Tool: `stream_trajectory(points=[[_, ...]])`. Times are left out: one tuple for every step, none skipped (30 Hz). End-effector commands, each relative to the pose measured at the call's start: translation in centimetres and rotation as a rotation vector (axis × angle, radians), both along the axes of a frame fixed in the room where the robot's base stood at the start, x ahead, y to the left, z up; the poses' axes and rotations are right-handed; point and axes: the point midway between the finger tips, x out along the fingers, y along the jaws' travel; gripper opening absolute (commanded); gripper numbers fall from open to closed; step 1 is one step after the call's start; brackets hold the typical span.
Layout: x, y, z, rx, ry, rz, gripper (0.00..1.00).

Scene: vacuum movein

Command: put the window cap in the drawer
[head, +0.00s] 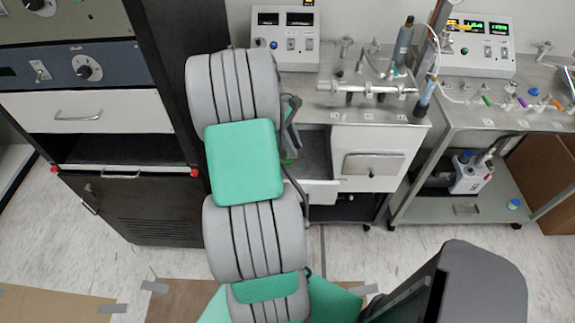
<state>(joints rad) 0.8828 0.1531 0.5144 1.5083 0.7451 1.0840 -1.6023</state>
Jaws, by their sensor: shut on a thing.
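My gripper (290,133) shows only in part, as a dark shape at the right edge of my grey and teal arm. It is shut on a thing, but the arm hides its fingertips. The window cap cannot be made out; a small green patch shows below the dark shape, too small to name. A white drawer (322,192) under the middle bench stands open, its grey inside in view and its left side hidden behind my arm. My gripper appears in front of or over this drawer in the picture; its height is unclear.
The metal bench (318,98) above carries tubes and a control box (286,35). A dark rack (150,215) stands left. A steel cart (440,205) holds a pump at right. Pale floor lies in front.

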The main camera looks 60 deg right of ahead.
Motion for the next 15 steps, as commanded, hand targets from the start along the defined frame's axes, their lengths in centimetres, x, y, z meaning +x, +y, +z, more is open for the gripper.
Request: stream_trajectory(points=[[-0.6, -0.8, -0.8, -0.002, -0.001, 0.118, 0.00], [-0.7, -1.2, -1.3, -0.001, -0.001, 0.194, 0.00], [-0.9, -1.8, -2.5, -0.002, 0.000, 0.291, 0.00], [-1.0, -2.1, -3.6, 0.000, -0.001, 0.355, 0.00], [-1.0, -2.3, -4.3, 0.001, -0.001, 0.395, 0.00], [-0.9, -2.4, -5.0, 0.001, -0.001, 0.433, 0.00], [-0.9, -2.5, -5.4, 0.002, -0.001, 0.455, 0.00], [-0.9, -2.6, -5.7, 0.002, -0.002, 0.470, 0.00], [-0.8, -2.6, -6.1, 0.001, -0.002, 0.488, 0.00], [-0.8, -2.6, -6.3, 0.003, -0.002, 0.498, 0.00], [-0.8, -2.6, -6.6, 0.003, -0.002, 0.505, 0.00], [-0.8, -2.6, -7.1, 0.005, 0.000, 0.510, 0.00], [-0.8, -2.6, -7.5, 0.005, 0.000, 0.512, 0.00], [-0.8, -2.6, -8.2, 0.007, 0.000, 0.511, 0.00], [-0.8, -2.5, -9.1, 0.009, 0.000, 0.512, 0.00]])
